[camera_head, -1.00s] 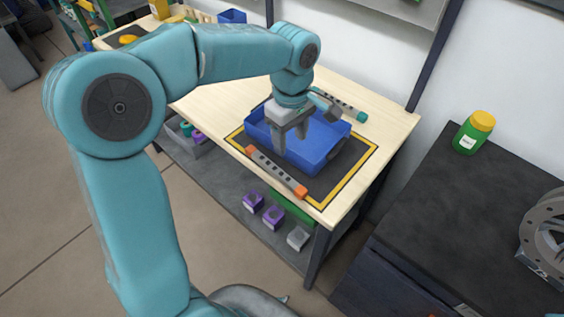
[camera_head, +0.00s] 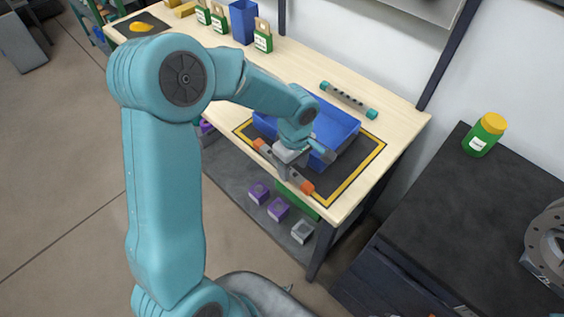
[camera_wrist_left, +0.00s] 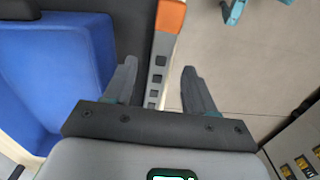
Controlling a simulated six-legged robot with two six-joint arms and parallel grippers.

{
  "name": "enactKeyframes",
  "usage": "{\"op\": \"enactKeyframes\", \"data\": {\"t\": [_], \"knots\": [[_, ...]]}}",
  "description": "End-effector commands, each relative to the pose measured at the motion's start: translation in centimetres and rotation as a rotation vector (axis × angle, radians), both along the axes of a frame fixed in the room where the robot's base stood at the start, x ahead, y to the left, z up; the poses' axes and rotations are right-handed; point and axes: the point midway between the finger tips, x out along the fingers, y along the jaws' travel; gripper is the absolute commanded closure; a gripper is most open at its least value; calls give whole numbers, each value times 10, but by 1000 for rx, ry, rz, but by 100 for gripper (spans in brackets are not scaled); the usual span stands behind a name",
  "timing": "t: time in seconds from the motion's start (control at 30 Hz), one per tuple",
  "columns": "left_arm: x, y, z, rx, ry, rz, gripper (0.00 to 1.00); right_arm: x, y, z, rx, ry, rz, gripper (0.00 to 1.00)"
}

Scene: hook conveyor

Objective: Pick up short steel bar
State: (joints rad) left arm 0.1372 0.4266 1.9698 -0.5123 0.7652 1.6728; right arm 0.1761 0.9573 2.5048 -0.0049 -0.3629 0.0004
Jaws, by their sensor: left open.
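A grey steel bar with orange ends and dark holes (camera_head: 304,183) lies along the front edge of the wooden table. A second bar with teal ends (camera_head: 348,99) lies at the back, beyond the tray; I cannot tell which is shorter. My left gripper (camera_head: 284,172) is over the middle of the orange-ended bar and hides part of it. In the left wrist view my left gripper (camera_wrist_left: 159,68) is open, with the bar (camera_wrist_left: 160,60) between its fingers and a gap on each side. My right gripper is not in view.
A blue tray (camera_head: 340,130) stands on a dark, yellow-edged mat (camera_head: 355,165) just behind the bar. Green tagged containers (camera_head: 263,42) and a blue bin (camera_head: 242,20) stand at the table's back left. Purple blocks (camera_head: 277,208) lie on the lower shelf.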

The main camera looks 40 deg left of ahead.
Motion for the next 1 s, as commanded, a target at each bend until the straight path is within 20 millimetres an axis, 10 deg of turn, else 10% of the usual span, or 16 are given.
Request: {"op": "enactKeyframes", "data": {"t": [0.37, 0.57, 1.0], "knots": [[1, 0, -18, -1, -2, -1, 45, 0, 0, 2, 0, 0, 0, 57], [1, 0, -17, -1, -2, -1, 100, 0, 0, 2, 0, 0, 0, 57], [2, 0, -6, 1, -5, -1, 100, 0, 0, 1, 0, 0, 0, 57]]}}
